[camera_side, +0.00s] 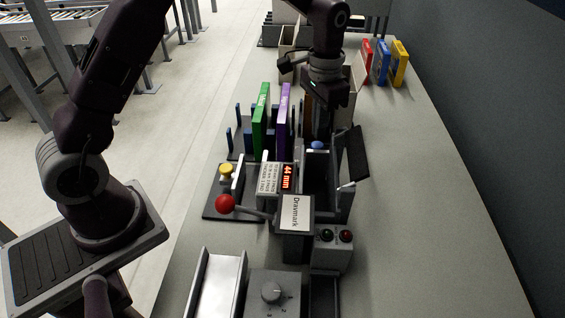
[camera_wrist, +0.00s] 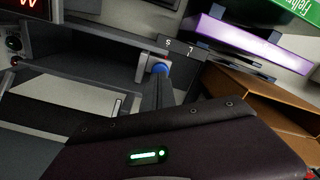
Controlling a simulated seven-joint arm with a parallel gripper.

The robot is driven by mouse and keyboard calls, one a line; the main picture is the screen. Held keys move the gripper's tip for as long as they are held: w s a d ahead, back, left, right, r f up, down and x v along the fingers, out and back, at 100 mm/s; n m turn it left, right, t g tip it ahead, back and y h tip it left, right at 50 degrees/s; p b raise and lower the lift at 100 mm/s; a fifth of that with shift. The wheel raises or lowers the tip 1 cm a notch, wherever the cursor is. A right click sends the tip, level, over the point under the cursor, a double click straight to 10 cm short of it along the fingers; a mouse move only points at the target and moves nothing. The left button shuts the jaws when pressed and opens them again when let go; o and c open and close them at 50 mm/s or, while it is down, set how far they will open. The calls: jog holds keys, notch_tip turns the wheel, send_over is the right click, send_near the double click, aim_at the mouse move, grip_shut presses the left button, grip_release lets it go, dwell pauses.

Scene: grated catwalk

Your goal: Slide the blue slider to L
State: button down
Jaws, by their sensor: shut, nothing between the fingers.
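The blue slider (camera_wrist: 161,69) is a round blue knob on a pale block in the wrist view. It also shows in the side view as a blue spot (camera_side: 317,145) on the far end of a grey machine. A dark label plate (camera_wrist: 182,48) behind it carries an S and a mark that looks like an upside-down L; the knob sits nearer the S. My gripper (camera_side: 317,138) is shut and empty, pointing down at the slider. In the wrist view its fingertips (camera_wrist: 159,82) are right at the knob; whether they touch it I cannot tell.
A grey machine with an open bin (camera_side: 318,175), a dark lid (camera_side: 356,153) and a red-knobbed lever (camera_side: 225,204) lies near. Green (camera_side: 262,120) and purple (camera_side: 283,122) upright cases stand left of my gripper. The bench's right side (camera_side: 430,200) is clear.

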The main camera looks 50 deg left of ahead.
jog(key=shift+f, duration=1.15)
dwell(0.4)
jog(key=shift+w+a, duration=1.65)
jog(key=shift+a, duration=0.05)
dwell(0.3)
notch_tip(320, 180, up, 6)
dwell(0.7)
jog(key=s+d+r+n+t, duration=0.1)
jog(key=s+r+n+t, duration=0.15)
jog(key=s+r, duration=1.35)
jog(key=s+f+t, duration=0.3)
jog(key=s+f, duration=0.1)
jog(key=s, duration=1.3)
jog(key=shift+d, duration=0.35)
